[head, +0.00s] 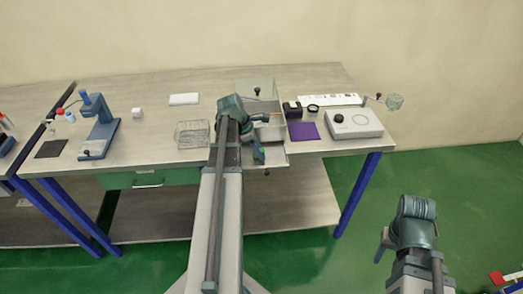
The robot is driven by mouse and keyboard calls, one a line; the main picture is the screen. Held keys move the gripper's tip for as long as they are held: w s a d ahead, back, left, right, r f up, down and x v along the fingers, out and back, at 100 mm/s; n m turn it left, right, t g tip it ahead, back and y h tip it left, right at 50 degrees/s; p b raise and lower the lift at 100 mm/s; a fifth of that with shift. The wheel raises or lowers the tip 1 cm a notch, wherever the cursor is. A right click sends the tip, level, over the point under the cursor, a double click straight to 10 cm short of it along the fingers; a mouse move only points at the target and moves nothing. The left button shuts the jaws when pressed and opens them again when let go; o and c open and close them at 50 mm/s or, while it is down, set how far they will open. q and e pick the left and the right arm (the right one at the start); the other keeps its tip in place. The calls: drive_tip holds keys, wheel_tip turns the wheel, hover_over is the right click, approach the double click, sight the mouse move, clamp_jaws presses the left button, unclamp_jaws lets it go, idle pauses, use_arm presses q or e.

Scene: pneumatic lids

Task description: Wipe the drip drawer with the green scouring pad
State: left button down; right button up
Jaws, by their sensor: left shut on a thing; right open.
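My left gripper (259,156) reaches over the bench and is shut on a small green thing, which looks like the green scouring pad (262,153). My arm and gripper hide most of it. A light, shallow open drawer, which looks like the drip drawer (277,160), sticks out at the bench's front edge under this gripper. I cannot tell whether the pad touches it. My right gripper (382,246) is open and empty, low over the green floor to the right of the bench.
A clear-walled box (262,88) stands behind the drawer. To its right are a purple mat (303,131), black items and a white device (352,123). A wire basket (192,133) is left of my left arm. A blue press (99,127) stands further left.

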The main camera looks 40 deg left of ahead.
sight(253, 155)
use_arm(q)
drive_tip(key=shift+s+a, duration=1.1)
drive_tip(key=shift+a, duration=0.1)
drive_tip(key=shift+w, duration=0.1)
drive_tip(key=shift+w+d, duration=2.3)
drive_tip(key=shift+d, duration=0.1)
drive_tip(key=shift+w+d, duration=0.1)
drive_tip(key=shift+w+d, duration=1.05)
drive_tip(key=shift+d, duration=0.05)
